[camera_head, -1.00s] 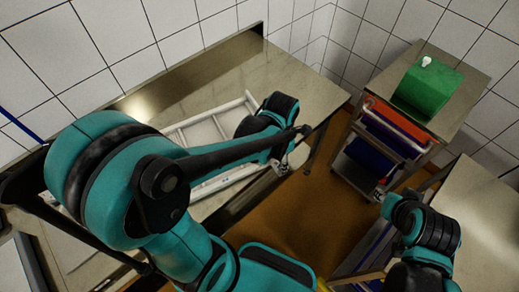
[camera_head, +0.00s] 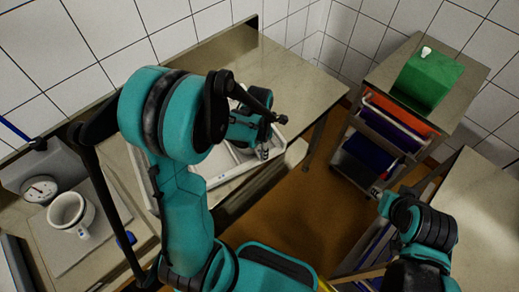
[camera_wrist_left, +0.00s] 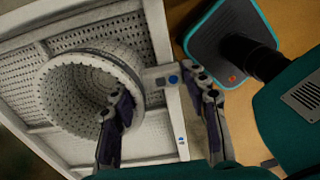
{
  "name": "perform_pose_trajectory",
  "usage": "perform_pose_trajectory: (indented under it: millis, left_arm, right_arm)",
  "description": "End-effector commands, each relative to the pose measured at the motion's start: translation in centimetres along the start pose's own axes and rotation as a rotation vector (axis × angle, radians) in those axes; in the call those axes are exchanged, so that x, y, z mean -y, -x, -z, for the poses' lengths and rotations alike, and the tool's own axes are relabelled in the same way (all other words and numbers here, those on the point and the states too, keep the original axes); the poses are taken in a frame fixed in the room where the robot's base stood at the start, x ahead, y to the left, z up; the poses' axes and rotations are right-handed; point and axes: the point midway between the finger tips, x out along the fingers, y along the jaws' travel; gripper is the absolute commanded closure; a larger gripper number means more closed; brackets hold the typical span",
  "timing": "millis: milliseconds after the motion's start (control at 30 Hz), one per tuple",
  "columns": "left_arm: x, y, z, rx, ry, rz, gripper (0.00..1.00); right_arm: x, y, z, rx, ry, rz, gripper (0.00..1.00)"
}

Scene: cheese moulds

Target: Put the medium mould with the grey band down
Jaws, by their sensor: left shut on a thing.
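The mould (camera_wrist_left: 65,105) is a white perforated cup with a grey band near its rim, seen from above in the left wrist view. My left gripper (camera_wrist_left: 160,82) is shut on its wall, one finger inside and one outside, by a small tab with a blue dot. Under it is a white slatted rack (camera_wrist_left: 160,25) with perforated panels. I cannot tell whether the mould touches it. In the head view my left gripper (camera_head: 265,150) is over the rack (camera_head: 216,179), and my arm hides most of both. My right gripper (camera_head: 377,193) is small, its fingers unclear.
A white handled cup (camera_head: 70,210) stands on a board at the left, beside a round dial (camera_head: 40,189). The steel counter (camera_head: 290,75) is clear behind the rack. A trolley with a green box (camera_head: 428,80) stands at the right, beyond the open floor.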

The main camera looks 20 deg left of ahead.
Motion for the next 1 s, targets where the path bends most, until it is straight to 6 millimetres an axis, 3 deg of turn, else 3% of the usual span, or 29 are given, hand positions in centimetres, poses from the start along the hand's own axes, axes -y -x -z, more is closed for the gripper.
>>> perform_pose_trajectory:
  millis: [200, 233, 300, 667, 767, 1000]
  left_arm:
    - [0.0, -0.3, 0.0, 0.000, 0.000, 0.000, 0.89]
    - [0.0, -0.3, 0.0, 0.000, 0.000, 0.000, 0.50]
    - [0.0, -0.2, 0.0, 0.000, 0.000, 0.000, 0.34]
    - [0.0, 0.2, 0.0, 0.000, 0.000, 0.000, 0.34]
    - [0.0, 1.4, 0.0, 0.000, 0.000, 0.000, 0.34]
    - [0.1, 6.8, 0.1, 0.000, 0.000, 0.000, 0.34]
  right_arm:
    - [0.0, -0.3, -0.2, 0.000, 0.000, 0.000, 0.68]
    - [0.0, -0.2, -0.2, 0.000, 0.000, 0.000, 0.68]
    - [0.0, -0.2, -0.1, 0.000, 0.000, 0.000, 0.68]
    - [0.0, 0.1, 0.1, 0.000, 0.000, 0.000, 0.68]
    - [0.0, 0.5, 0.3, 0.000, 0.000, 0.000, 0.68]
    - [0.0, 1.9, 1.4, 0.000, 0.000, 0.000, 0.68]
